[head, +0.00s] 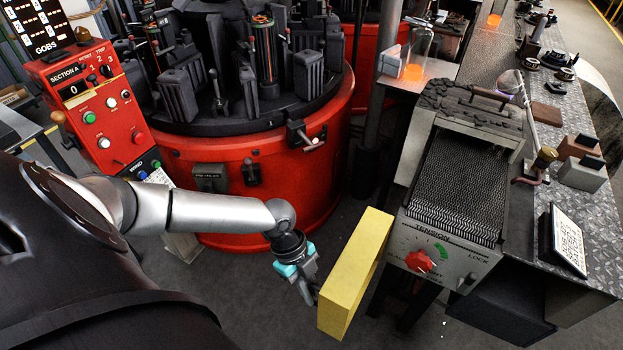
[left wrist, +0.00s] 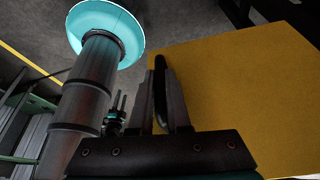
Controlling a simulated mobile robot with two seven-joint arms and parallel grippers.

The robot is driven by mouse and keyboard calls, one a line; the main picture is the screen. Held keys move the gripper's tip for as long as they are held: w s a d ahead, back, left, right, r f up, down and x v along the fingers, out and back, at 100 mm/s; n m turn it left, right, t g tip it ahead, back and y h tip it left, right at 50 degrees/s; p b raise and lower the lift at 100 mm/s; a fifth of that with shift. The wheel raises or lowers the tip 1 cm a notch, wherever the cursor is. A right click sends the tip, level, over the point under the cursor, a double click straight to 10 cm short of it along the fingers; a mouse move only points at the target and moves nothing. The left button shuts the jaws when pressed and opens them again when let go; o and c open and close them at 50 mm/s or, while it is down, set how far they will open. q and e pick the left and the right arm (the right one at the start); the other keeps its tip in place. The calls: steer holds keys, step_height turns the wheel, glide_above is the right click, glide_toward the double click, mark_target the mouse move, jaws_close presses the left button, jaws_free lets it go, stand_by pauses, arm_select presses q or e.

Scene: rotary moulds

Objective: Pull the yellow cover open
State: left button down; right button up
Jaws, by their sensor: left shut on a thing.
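The yellow cover (head: 356,273) is a box-like panel at the lower middle of the head view. It stands out at an angle to the left of the machine with the tension dial. My left gripper (head: 314,294) is at its left edge. In the left wrist view, the gripper (left wrist: 163,98) is shut on a dark handle (left wrist: 160,90), with the yellow cover (left wrist: 235,90) filling the right side. The handle itself is hidden in the head view. My right gripper is not in view.
The machine front (head: 441,262) has a red knob (head: 419,261) and a mesh belt (head: 460,185). A red rotary machine (head: 260,165) stands behind my left arm. A red control panel (head: 98,105) is at the left. Dark floor lies open below the gripper.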

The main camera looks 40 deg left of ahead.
arm_select(q)
steer(key=shift+a, duration=0.15)
steer(key=c, duration=1.2)
jaws_free()
steer(key=shift+o, duration=0.2)
steer(key=p+v, duration=0.2)
steer(key=v, duration=1.3)
steer(key=shift+r, duration=0.15)
